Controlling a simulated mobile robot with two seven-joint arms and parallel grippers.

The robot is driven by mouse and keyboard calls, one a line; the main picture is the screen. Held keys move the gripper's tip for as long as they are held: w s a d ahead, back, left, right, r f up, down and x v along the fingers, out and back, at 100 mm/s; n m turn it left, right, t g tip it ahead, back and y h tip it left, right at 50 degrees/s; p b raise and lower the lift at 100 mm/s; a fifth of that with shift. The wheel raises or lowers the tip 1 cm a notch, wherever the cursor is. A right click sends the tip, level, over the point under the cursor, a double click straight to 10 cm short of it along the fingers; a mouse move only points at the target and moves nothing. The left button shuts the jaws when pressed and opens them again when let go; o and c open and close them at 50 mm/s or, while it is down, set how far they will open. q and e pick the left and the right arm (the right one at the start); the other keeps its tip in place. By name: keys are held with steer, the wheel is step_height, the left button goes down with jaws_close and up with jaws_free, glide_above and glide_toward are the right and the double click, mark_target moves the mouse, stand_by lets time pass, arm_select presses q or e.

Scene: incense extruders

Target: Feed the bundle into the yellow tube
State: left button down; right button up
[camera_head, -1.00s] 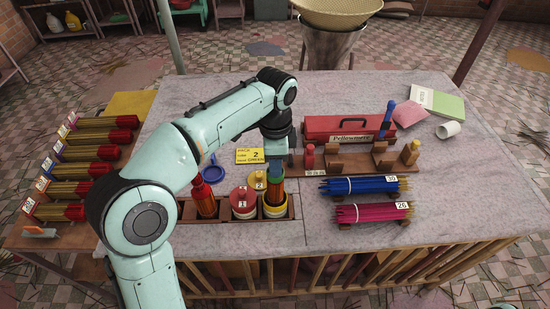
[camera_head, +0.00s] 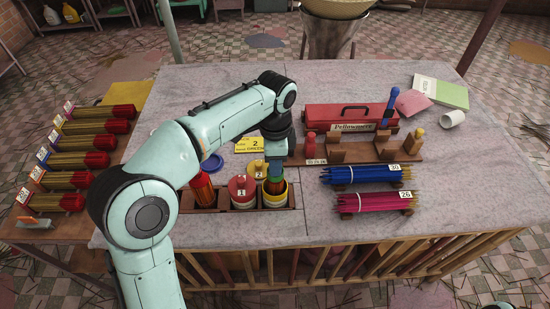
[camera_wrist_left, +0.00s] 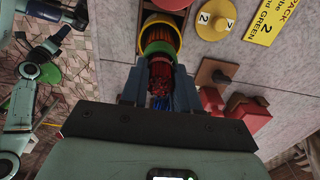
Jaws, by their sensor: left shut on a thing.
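In the head view, the left gripper (camera_head: 276,166) is directly above the yellow tube (camera_head: 275,200), which stands in the wooden rack. The bundle's far end is inside the tube mouth; the green band shows at the yellow rim (camera_wrist_left: 154,22) in the wrist view. How deep it sits is hidden.
A yellow lid marked 2 (camera_head: 257,169) and a red lid marked 1 (camera_head: 240,184) are close beside the tube. A reddish bundle (camera_head: 203,190) stands in the rack's left slot. Blue (camera_head: 362,174) and magenta (camera_head: 376,201) bundles lie to the right.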

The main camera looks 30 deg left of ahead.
arm_select(q)
steer(key=shift+f+b, duration=1.25)
steer(key=shift+f, duration=1)
arm_select(e)
steer(key=shift+s+f, duration=0.25)
steer(key=shift+f, duration=0.45)
steer(key=shift+s+f, duration=0.25)
steer(key=shift+f, duration=0.45)
arm_select(q)
steer(key=c, duration=0.8)
jaws_free()
steer(key=shift+o, duration=0.2)
steer(key=shift+r, duration=0.1)
arm_select(e)
steer(key=shift+r, duration=0.1)
arm_select(q)
step_height(320, 180, up, 4)
steer(key=p, duration=0.4)
steer(key=shift+r, duration=0.25)
steer(key=shift+r+p, duration=1.25)
steer(key=shift+r, duration=0.45)
steer(key=shift+f, duration=0.1)
arm_select(e)
steer(key=w+r, duration=0.3)
steer(key=r, duration=0.4)
steer(key=shift+w, duration=0.15)
